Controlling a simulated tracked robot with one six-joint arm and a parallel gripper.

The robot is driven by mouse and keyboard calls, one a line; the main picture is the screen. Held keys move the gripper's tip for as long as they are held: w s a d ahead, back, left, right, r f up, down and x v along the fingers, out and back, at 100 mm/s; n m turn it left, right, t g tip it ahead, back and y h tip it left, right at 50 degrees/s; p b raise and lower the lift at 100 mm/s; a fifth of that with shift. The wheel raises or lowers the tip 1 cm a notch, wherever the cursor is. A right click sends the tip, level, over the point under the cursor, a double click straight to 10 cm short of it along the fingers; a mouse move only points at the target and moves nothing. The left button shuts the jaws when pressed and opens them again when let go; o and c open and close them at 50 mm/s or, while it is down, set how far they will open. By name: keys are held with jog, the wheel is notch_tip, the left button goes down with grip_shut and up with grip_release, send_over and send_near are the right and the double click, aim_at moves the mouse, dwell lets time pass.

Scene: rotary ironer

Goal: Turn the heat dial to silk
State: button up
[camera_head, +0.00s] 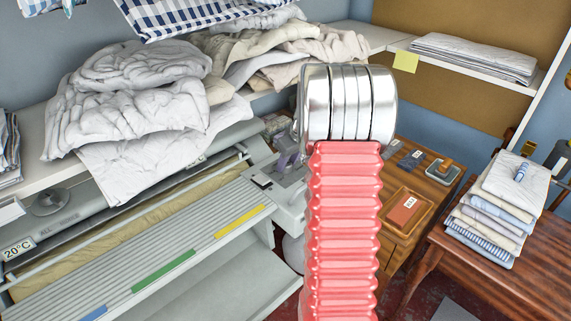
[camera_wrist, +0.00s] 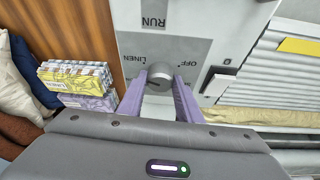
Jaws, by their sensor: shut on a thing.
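The heat dial (camera_wrist: 160,74) is a round grey knob on the ironer's light grey control panel (camera_wrist: 208,22) in the wrist view. "LINEN" shows to its upper left and "OFF" to its upper right; a silk mark cannot be made out. My gripper (camera_wrist: 160,84) has its two purple fingers on either side of the dial and is shut on it. In the head view the panel (camera_head: 262,182) is at the ironer's right end, and my arm hides part of it. The dial itself cannot be made out there.
Crumpled white linen (camera_head: 140,95) lies on the shelf above the ironer (camera_head: 150,255). A wooden cabinet (camera_head: 425,185) and a table with folded cloths (camera_head: 495,215) stand to the right. Patterned boxes (camera_wrist: 80,85) are left of my gripper in the wrist view.

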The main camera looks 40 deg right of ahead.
jog(key=shift+s+f+m+h, duration=0.15)
jog(key=shift+m+h, duration=0.25)
jog(key=shift+m, duration=0.6)
jog(key=o, duration=1)
jog(key=shift+o, duration=0.2)
jog(key=shift+r, duration=0.2)
jog(key=v, duration=1.3)
jog(key=shift+r, duration=0.3)
jog(key=shift+a+m, duration=0.1)
jog(key=shift+m, duration=0.3)
